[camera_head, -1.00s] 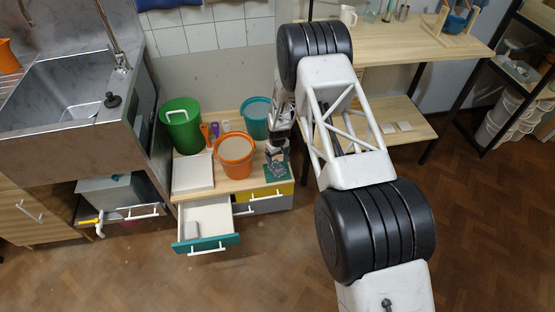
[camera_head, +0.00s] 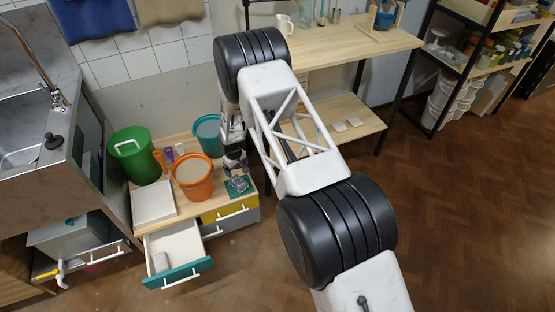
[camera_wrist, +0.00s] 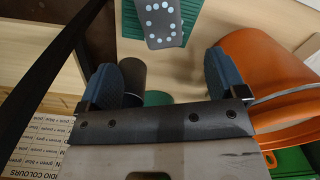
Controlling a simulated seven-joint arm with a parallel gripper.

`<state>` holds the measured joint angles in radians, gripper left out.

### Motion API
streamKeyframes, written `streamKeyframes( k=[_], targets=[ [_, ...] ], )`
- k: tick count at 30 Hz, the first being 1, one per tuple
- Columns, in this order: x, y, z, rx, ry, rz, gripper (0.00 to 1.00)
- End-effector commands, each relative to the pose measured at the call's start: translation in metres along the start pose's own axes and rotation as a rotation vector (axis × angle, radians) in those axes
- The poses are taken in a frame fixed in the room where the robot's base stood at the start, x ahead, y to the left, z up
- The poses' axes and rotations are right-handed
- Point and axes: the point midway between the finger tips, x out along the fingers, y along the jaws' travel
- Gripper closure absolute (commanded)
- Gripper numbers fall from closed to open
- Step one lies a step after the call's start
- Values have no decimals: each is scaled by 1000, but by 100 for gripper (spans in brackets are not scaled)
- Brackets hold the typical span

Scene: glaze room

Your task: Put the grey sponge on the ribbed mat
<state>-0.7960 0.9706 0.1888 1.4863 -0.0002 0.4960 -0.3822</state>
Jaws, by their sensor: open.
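A dark green ribbed mat (camera_head: 247,190) lies on the cabinet top at its right front corner. A grey block with pale dots (camera_wrist: 160,22), which looks like the sponge, lies over the mat (camera_wrist: 194,18) in the wrist view, its near edge reaching slightly past the mat's edge. The grey block also shows in the head view (camera_head: 237,184). My gripper (camera_head: 236,166) is just above and behind the mat. In the wrist view my gripper (camera_wrist: 165,85) has its blue-grey fingers wide apart with nothing held between them; the block is beyond the fingertips.
An orange bucket (camera_head: 193,180) stands close left of my gripper. A teal bucket (camera_head: 207,134), green bucket (camera_head: 133,155) and white board (camera_head: 153,202) share the cabinet top.

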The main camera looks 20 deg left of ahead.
Motion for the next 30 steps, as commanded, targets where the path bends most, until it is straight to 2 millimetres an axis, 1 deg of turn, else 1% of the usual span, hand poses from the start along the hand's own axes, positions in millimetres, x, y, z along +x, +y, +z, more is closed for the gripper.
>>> streamKeyframes(
  k=[10, 13, 16, 20, 26, 30],
  targets=[
    [-2, 1, 0, 2, 1, 0, 10],
    [-10, 6, 2, 9, 3, 1, 10],
    [-24, 14, 7, 24, 5, 2, 10],
    [-54, 29, 17, 51, 11, 5, 10],
    [-118, 61, 42, 113, 24, 11, 10],
    [-163, 82, 64, 159, 31, 14, 10]
  ],
)
